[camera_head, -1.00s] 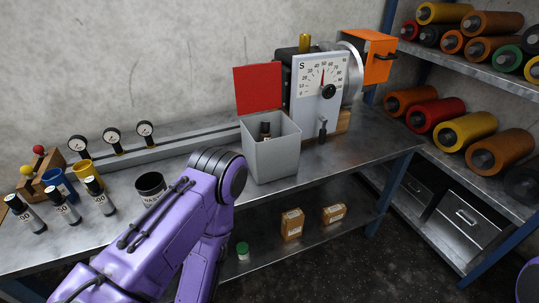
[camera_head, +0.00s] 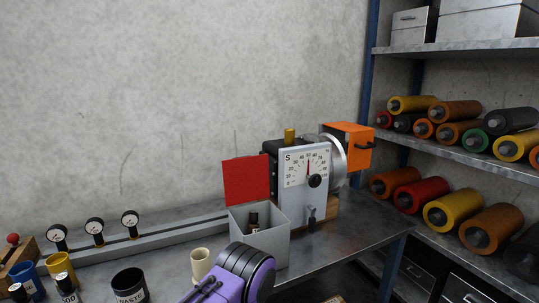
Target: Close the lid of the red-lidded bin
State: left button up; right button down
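The grey bin (camera_head: 270,240) stands on the metal workbench (camera_head: 345,240), near the middle of the view. Its red lid (camera_head: 246,181) is open and stands upright at the back of the bin. A small dark bottle with a light label (camera_head: 254,222) shows inside the bin. Part of my purple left arm is at the bottom of the view, in front of the bin and overlapping its lower left. Neither my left gripper nor my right gripper can be seen.
A machine with a dial (camera_head: 307,171) stands close behind and right of the bin. A cream cup (camera_head: 201,264) and a black WASTE container (camera_head: 129,286) are to its left. Several gauges (camera_head: 95,227) line the back. Shelves with coloured rollers (camera_head: 455,210) are at the right.

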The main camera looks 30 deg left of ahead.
aim_at(246, 180)
jog(key=z, duration=1.2)
jog(key=i, duration=1.95)
jog(key=u, duration=3.95)
